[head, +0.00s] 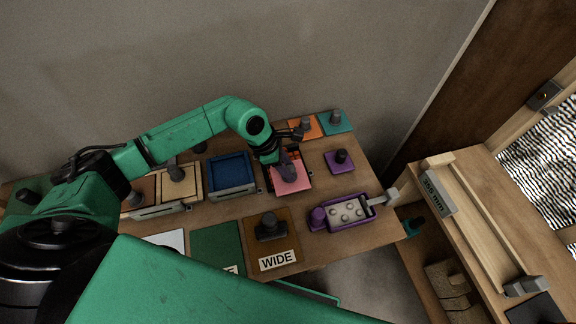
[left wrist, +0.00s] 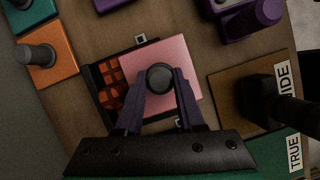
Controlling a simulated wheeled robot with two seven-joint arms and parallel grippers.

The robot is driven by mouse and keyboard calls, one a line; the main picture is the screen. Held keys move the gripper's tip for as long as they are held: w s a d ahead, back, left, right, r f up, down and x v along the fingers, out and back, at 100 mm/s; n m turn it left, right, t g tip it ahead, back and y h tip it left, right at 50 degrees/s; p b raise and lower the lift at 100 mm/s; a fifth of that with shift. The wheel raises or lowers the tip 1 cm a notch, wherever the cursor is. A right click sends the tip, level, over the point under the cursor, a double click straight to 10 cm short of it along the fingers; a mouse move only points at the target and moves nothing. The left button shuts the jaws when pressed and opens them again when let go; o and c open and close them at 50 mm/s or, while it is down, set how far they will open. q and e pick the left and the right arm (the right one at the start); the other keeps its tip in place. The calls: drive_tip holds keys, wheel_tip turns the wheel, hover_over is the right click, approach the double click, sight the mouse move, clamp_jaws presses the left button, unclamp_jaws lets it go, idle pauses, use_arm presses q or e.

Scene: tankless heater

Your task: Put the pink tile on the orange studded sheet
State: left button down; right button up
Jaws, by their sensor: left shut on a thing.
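The pink tile (head: 293,184) has a dark round knob. My left gripper (head: 285,168) is shut on that knob from above. In the left wrist view the purple fingers of the left gripper (left wrist: 160,90) flank the knob, and the pink tile (left wrist: 187,62) lies partly over the orange studded sheet (left wrist: 111,72). The sheet sits in a black frame, and a strip of its studs shows along the tile's left side. The rest of the sheet is hidden by the tile and gripper. I cannot tell whether the tile touches it. My right gripper is not in view.
A blue tray (head: 231,173) stands left of the tile. A purple tile (head: 340,164) and a purple tray of pale discs (head: 347,212) lie to the right. Orange (head: 304,129) and teal (head: 338,123) knobbed tiles lie behind. A brown WIDE panel (head: 283,245) lies in front.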

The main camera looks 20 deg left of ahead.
use_arm(q)
drive_tip(key=shift+f+b, duration=0.2)
drive_tip(key=shift+b, duration=0.1)
drive_tip(key=c, duration=0.5)
unclamp_jaws()
drive_tip(key=shift+r, duration=0.15)
drive_tip(key=shift+r+p, duration=0.15)
drive_tip(key=shift+p, duration=0.15)
drive_tip(key=shift+a+r, duration=0.15)
drive_tip(key=shift+r, duration=0.1)
drive_tip(key=b+v, duration=0.2)
drive_tip(key=v, duration=0.9)
drive_tip(key=shift+s+r+b, duration=0.1)
drive_tip(key=shift+r+b, duration=0.1)
drive_tip(key=shift+b, duration=0.15)
